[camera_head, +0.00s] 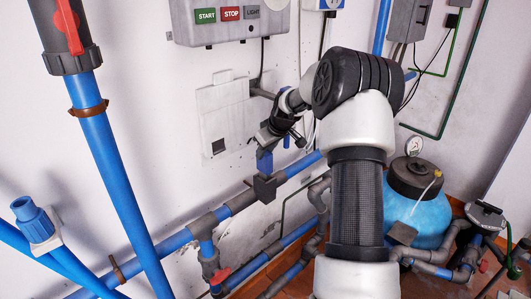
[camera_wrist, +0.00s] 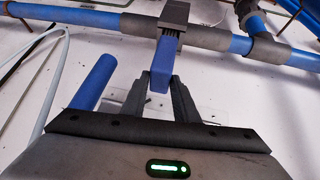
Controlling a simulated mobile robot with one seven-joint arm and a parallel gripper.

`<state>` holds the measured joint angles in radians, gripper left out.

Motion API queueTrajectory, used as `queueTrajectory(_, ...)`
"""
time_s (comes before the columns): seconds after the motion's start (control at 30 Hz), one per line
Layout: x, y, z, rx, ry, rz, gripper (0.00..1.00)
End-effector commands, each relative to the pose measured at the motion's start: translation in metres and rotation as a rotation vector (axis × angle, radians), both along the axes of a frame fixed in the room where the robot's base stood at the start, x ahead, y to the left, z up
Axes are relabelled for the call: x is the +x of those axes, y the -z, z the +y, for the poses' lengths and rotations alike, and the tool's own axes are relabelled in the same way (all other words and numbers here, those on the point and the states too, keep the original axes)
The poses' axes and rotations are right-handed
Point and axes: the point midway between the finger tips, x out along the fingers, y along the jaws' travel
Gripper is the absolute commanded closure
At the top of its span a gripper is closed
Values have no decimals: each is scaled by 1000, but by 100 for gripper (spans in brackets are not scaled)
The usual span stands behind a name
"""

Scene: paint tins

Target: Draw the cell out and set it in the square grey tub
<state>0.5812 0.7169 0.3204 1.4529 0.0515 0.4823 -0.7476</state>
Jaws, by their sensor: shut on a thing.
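The cell looks to be the blue block (camera_wrist: 161,62) between my fingertips; it also shows as a small blue piece (camera_head: 265,163) in the head view. My gripper (camera_wrist: 160,84) is shut on its near end, and shows from the side in the head view (camera_head: 266,145). The cell's far end meets a dark grey block (camera_wrist: 173,14) on the blue pipe, also seen in the head view (camera_head: 264,188). I cannot tell how deep it sits there. I cannot make out the square grey tub for certain.
Blue pipes (camera_head: 122,165) run down and along the white wall. A blue tank (camera_head: 418,212) with a dark lid stands at the right. A control box (camera_head: 231,22) hangs above. A blue cylinder (camera_wrist: 94,82) lies left of my fingers.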

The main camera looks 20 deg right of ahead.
Motion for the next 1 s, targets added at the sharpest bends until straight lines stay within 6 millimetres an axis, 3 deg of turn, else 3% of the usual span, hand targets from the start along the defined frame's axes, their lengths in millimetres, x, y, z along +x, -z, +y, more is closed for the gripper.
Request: queueTrajectory(1.0, 3, -48, -5, -11, 4, -14, 100)
